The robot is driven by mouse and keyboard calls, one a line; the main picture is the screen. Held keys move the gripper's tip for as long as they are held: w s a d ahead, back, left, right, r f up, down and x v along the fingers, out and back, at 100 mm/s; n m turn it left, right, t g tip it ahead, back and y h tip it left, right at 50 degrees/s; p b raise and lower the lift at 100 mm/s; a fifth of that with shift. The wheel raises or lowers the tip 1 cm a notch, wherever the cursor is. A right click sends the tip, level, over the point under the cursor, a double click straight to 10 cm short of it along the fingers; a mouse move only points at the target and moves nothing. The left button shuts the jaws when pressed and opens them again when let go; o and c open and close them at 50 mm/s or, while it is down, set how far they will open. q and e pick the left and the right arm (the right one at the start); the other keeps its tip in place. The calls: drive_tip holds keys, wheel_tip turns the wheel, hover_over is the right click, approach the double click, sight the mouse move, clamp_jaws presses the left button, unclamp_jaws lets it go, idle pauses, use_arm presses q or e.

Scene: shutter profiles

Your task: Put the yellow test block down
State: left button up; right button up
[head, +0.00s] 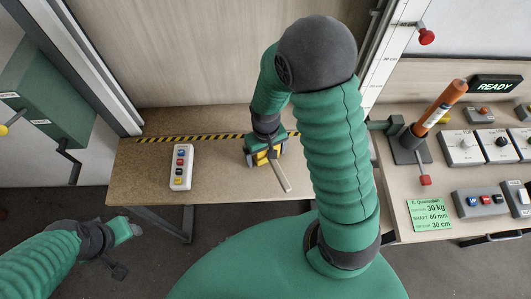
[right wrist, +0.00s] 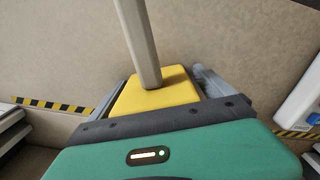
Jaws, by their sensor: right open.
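The yellow test block (right wrist: 150,95) with a grey post (right wrist: 140,40) fills the middle of the right wrist view. In the head view the yellow block (head: 263,157) is partly hidden under my gripper, over the wooden bench (head: 220,185), and its grey post (head: 280,178) points down-right. My right gripper (right wrist: 158,88) is open, with one grey finger on each side of the block. Whether the block's underside touches the bench cannot be seen. My left gripper (head: 132,229) is at the lower left, in front of the bench and away from the block; its jaws are unclear.
A white button box (head: 181,167) stands on the bench left of the block. Yellow-black striped tape (head: 190,138) runs along the bench's back. Bare bench lies between box and block. A right-hand bench holds an orange-handled lever (head: 438,108), switch boxes and a green card (head: 429,215).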

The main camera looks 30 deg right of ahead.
drive_tip(key=shift+s+f, duration=0.1)
drive_tip(key=shift+s, duration=0.05)
wheel_tip(320, 180, up, 12)
drive_tip(key=shift+r, duration=0.25)
drive_tip(key=shift+w, duration=0.2)
